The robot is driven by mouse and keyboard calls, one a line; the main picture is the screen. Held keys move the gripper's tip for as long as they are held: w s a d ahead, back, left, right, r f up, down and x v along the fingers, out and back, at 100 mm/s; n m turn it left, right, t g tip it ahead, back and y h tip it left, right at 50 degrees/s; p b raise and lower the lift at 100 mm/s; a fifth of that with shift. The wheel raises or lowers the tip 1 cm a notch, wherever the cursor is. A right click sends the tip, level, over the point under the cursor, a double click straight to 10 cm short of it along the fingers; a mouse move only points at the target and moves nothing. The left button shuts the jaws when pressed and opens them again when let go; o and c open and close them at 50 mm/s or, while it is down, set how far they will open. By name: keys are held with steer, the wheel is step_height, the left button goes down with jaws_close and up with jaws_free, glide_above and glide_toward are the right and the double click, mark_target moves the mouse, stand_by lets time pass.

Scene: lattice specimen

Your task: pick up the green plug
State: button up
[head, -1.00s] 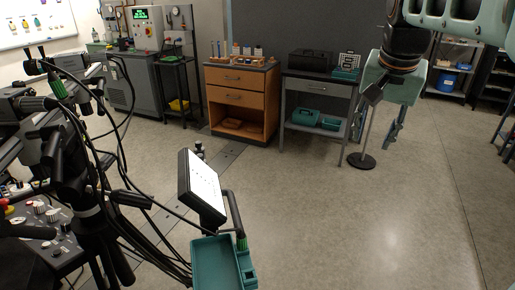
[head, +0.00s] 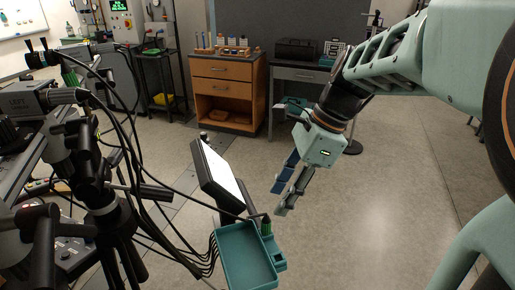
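The green plug (head: 267,226) is a small upright green cylinder with a dark top. It sits at the right edge of a teal tray (head: 246,254), by a small teal block on its side. My gripper (head: 279,203) points down and to the left, just up and right of the plug in the picture. Its two fingers are apart and nothing shows between them. The gap in depth between the fingers and the plug is hard to judge.
A tilted white-faced panel (head: 216,176) stands just behind the tray. Black cables and a tripod (head: 104,205) crowd the left. A wooden cabinet (head: 223,92) and a grey table (head: 299,76) stand at the back. The floor at right is open.

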mark_target(268, 220)
steer(key=x, duration=0.9)
steer(key=shift+d+f, duration=0.1)
steer(key=shift+f, duration=0.1)
steer(key=shift+c, duration=0.3)
jaws_close()
